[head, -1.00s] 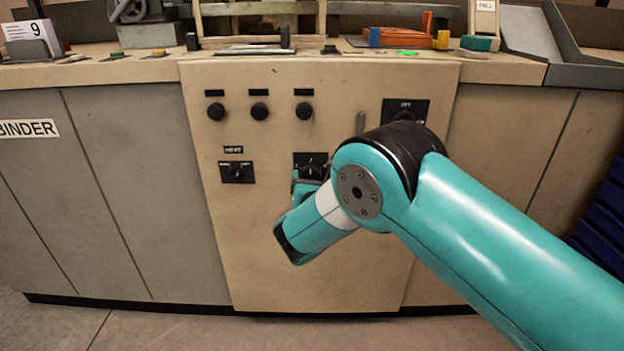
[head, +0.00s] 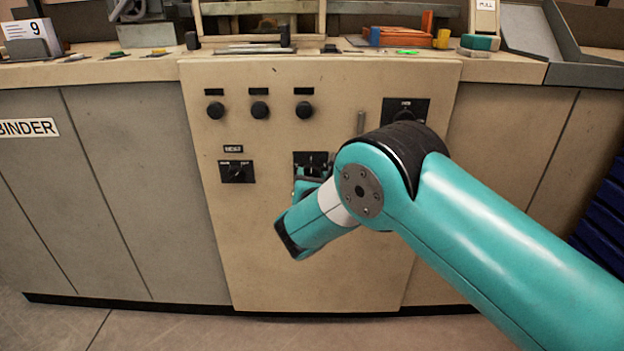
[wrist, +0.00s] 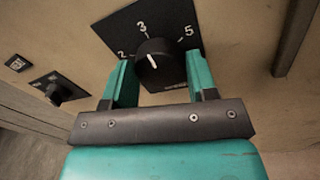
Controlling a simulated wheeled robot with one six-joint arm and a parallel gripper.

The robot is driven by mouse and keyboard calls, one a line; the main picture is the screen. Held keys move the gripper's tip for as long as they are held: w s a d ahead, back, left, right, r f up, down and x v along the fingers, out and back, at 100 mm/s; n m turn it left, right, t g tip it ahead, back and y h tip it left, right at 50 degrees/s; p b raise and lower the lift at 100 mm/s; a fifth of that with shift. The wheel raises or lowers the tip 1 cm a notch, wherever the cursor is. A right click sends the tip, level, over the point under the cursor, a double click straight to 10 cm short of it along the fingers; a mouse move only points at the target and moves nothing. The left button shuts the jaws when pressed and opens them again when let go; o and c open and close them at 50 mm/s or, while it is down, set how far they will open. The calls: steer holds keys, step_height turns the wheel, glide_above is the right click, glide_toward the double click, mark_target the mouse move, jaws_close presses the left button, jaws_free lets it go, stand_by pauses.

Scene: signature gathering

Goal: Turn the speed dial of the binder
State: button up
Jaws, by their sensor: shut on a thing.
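The numbered dial, which I take as the speed dial, is a round black knob (wrist: 158,66) on a black plate (head: 310,157) in the binder's beige front panel (head: 270,270). Marks 2, 3 and 5 show around it. Its white pointer line points up and slightly left, near the 3. My gripper (wrist: 160,76) has one teal finger on each side of the knob and is shut on it. In the head view my wrist and gripper (head: 309,184) cover the lower part of the plate and most of the knob.
A switch labelled HEAT (head: 237,172) sits left of the dial. Three black knobs (head: 260,111) are in a row above. A metal handle (head: 360,122) and another black plate (head: 405,111) are to the upper right. The panel below is bare.

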steer(key=shift+d+f+m+t+h+b, duration=0.2)
steer(key=shift+m+b, duration=1.45)
steer(key=shift+m, duration=1.3)
steer(key=shift+a+f+m+t+h+b, duration=0.1)
steer(key=shift+m+t+h+b, duration=0.15)
steer(key=shift+m+b, duration=2.05)
steer(key=shift+r+m+p, duration=0.1)
steer(key=shift+m+p, duration=0.6)
steer(key=shift+m, duration=0.15)
steer(key=o, duration=0.9)
steer(key=s+b, duration=0.3)
steer(key=s, duration=0.2)
steer(key=s+f+b, duration=0.1)
steer(key=s+b, duration=0.2)
steer(key=s, duration=0.3)
steer(key=s+b, duration=0.3)
steer(key=s, duration=0.3)
steer(key=shift+s+d+f+b, duration=0.2)
steer(key=shift+d+b, duration=0.1)
steer(key=shift+d, duration=0.1)
